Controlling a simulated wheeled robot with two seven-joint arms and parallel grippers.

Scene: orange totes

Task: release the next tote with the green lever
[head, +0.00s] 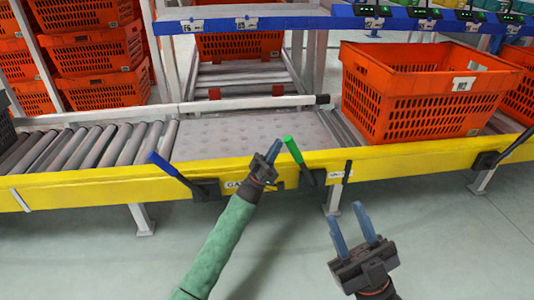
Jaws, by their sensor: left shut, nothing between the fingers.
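The green lever (293,150) stands up from the front of the yellow conveyor edge, tilted to the left. My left gripper (273,150) is shut and empty just left of the green lever; I cannot tell whether it touches it. My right gripper (360,220) is open and empty, below and to the right of the lever, in front of the conveyor. An orange tote (232,45) sits at the back on the feed lane behind the metal plate. A larger orange tote (425,95) stands on the conveyor at the right.
A blue lever (163,163) is on the yellow rail (90,184) at the left. A bare metal plate (240,137) lies behind the green lever. Rollers (95,143) at left are empty. A light bar with a black end (255,104) crosses behind the plate. Stacked totes (100,60) stand at back left.

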